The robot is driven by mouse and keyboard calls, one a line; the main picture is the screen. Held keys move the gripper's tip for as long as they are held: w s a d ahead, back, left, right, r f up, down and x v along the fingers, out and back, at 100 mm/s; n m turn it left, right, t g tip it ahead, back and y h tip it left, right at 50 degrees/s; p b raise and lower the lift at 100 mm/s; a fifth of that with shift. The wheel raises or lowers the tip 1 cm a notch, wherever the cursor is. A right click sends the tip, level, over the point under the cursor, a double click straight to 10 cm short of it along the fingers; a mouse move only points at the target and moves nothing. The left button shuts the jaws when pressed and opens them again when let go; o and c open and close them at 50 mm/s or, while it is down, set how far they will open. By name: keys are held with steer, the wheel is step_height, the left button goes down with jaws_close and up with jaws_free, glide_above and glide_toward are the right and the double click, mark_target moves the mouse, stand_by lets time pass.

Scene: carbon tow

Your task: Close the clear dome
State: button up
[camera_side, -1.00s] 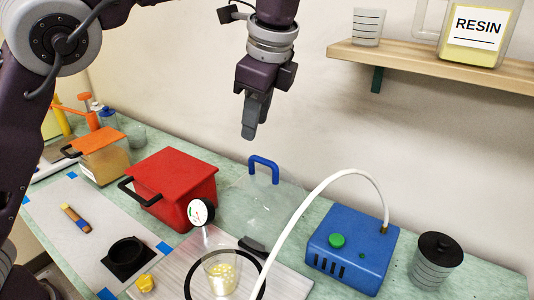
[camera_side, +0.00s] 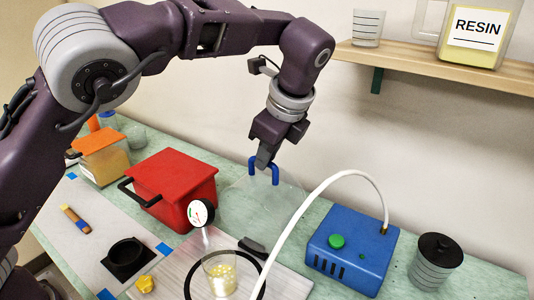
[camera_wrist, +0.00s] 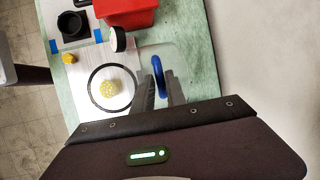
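The clear dome (camera_side: 288,192) is see-through and hard to make out. It sits behind the pale base plate (camera_side: 290,284), off the black ring (camera_side: 262,262), with a dark piece like a hinge (camera_side: 252,246) between them. Its blue handle (camera_side: 275,172) is at the top and also shows in the wrist view (camera_wrist: 158,78). My gripper (camera_side: 262,163) is down at the handle. In the wrist view my two fingers (camera_wrist: 160,86) stand apart, one on each side of the handle. Contact cannot be told. A clear cup with yellow contents (camera_side: 221,276) stands inside the ring.
A white hose (camera_side: 318,191) arches from the blue pump box (camera_side: 352,250) across the front. A gauge (camera_side: 201,212) and a red box (camera_side: 172,180) stand left of the dome. A grey canister (camera_side: 435,262) is at the right. A shelf (camera_side: 400,54) hangs above right.

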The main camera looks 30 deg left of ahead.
jaws_close()
stand_by(1.1)
steer(key=shift+r, duration=0.1)
